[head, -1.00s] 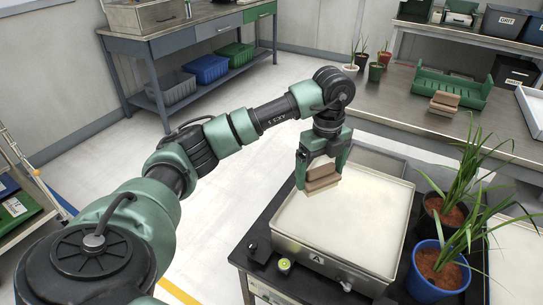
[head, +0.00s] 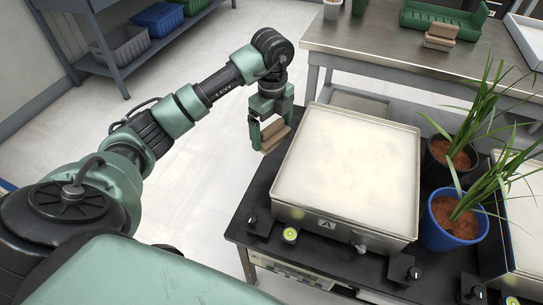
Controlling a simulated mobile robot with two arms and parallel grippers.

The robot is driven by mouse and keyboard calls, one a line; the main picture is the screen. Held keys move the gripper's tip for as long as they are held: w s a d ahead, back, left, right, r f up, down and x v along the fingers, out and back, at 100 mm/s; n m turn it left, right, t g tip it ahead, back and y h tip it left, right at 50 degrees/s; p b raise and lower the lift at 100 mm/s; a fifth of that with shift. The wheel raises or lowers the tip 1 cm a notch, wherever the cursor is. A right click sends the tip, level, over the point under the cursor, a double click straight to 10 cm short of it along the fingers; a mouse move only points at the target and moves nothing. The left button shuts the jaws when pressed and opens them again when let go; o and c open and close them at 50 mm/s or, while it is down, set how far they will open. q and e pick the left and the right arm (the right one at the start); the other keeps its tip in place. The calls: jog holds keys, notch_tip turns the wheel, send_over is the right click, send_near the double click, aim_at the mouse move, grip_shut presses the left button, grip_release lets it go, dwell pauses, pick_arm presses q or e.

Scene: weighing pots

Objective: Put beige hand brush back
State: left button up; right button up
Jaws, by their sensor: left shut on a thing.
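My left gripper (head: 268,128) is shut on the beige hand brush (head: 276,138), a layered block between its green fingers. It holds the brush beside the upper left corner of the white-filled metal tray (head: 284,212) marked A, near the left edge of the black bench. Whether the brush touches anything below is hard to tell. A similar beige layered block (head: 440,37) sits on the metal table at the back right. My right gripper is not in view.
A blue pot (head: 440,230) and a black pot (head: 432,172) with grassy plants stand right of the tray. A green slotted tray (head: 445,17) is on the back metal table (head: 385,45). Open floor lies left of the black bench (head: 260,190).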

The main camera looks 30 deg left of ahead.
aim_at(272, 144)
pick_arm(q)
notch_tip(272, 144, down, 6)
jog(key=shift+r+b, duration=0.25)
jog(key=shift+b, duration=0.15)
notch_tip(272, 144, down, 4)
jog(key=shift+r+b, duration=0.2)
jog(key=shift+b, duration=0.25)
jog(key=shift+f, duration=0.3)
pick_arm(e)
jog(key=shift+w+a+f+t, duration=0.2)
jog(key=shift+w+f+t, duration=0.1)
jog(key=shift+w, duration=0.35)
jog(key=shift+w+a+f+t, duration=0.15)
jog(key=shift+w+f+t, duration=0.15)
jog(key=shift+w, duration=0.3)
pick_arm(q)
jog(key=shift+f, duration=0.15)
jog(key=o, duration=0.8)
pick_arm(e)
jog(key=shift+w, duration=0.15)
